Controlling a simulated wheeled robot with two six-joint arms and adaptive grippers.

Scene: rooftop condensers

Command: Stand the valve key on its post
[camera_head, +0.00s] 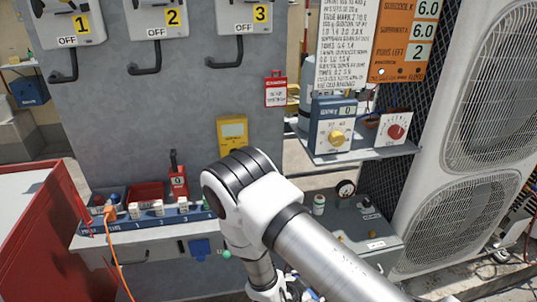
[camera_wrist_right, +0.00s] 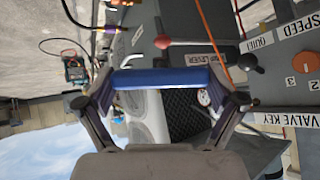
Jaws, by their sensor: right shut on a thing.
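My right gripper (camera_wrist_right: 160,90) is shut on the valve key (camera_wrist_right: 160,78), a blue bar lying crosswise between its two fingers. In the head view my right arm comes in from the lower right, and the right gripper (camera_head: 272,294) is only partly seen at the bottom edge. A white VALVE KEY label (camera_wrist_right: 287,118) is on the grey panel at the right of the right wrist view. I cannot make out the post itself, nor how the lower end of the key stands. My left gripper is not in view.
The right wrist view shows a red ball knob (camera_wrist_right: 163,42) by a LEVER label and a black knob (camera_wrist_right: 247,62). In the head view a grey shelf with a gauge (camera_head: 345,189) lies right of my arm, beside the big condenser (camera_head: 480,215). A red cabinet (camera_head: 45,240) stands at left.

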